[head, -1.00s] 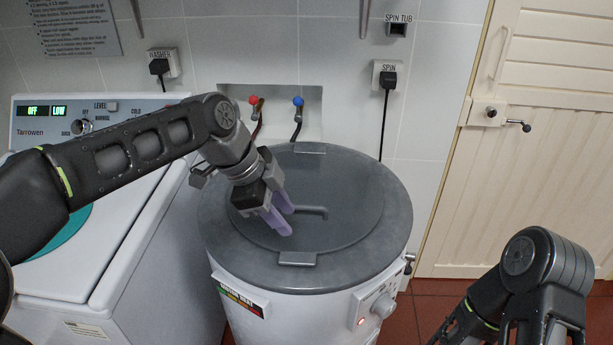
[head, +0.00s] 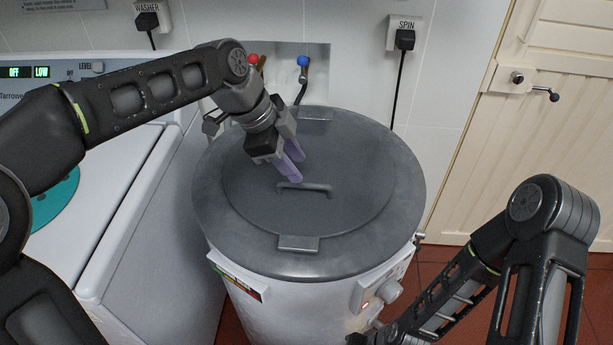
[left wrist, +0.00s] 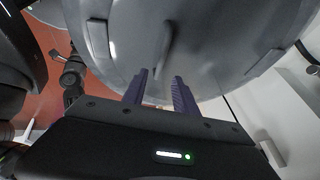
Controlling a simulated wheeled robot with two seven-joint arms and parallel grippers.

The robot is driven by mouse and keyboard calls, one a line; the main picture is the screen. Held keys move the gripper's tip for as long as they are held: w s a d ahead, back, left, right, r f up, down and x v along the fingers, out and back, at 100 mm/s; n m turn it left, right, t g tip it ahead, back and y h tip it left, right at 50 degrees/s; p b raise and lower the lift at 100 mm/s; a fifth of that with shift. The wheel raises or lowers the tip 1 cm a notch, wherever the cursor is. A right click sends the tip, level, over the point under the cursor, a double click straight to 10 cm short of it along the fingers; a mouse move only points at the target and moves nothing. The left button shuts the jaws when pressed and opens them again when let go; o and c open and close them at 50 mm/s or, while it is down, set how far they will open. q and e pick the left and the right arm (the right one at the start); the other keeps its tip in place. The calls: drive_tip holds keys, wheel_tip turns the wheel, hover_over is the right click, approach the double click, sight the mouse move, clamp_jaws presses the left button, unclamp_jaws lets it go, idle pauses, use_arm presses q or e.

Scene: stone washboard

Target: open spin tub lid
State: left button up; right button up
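The spin tub is a white drum with a round dark-grey lid (head: 255,205), which lies closed on top. A raised bar handle (head: 318,188) crosses the lid's middle; it also shows in the left wrist view (left wrist: 166,42). My left gripper (head: 291,164) has purple fingers and hovers over the lid beside the handle's left end. In the left wrist view its fingers (left wrist: 160,92) stand apart with nothing between them, and the handle lies beyond the gap. Contact with the handle cannot be told. My right arm is at the lower right; its fingers do not show.
A white washer (head: 130,190) stands close to the tub's left. Behind are a tiled wall, red and blue taps (head: 302,62) and a SPIN socket (head: 404,38). A cream door (head: 545,130) is at the right. A control knob (head: 388,290) is on the tub's front.

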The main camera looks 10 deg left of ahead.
sight(311, 184)
use_arm(q)
drive_tip(key=x, duration=0.6)
drive_tip(key=shift+f+p, duration=0.15)
drive_tip(key=shift+p, duration=0.15)
clamp_jaws()
idle(1.1)
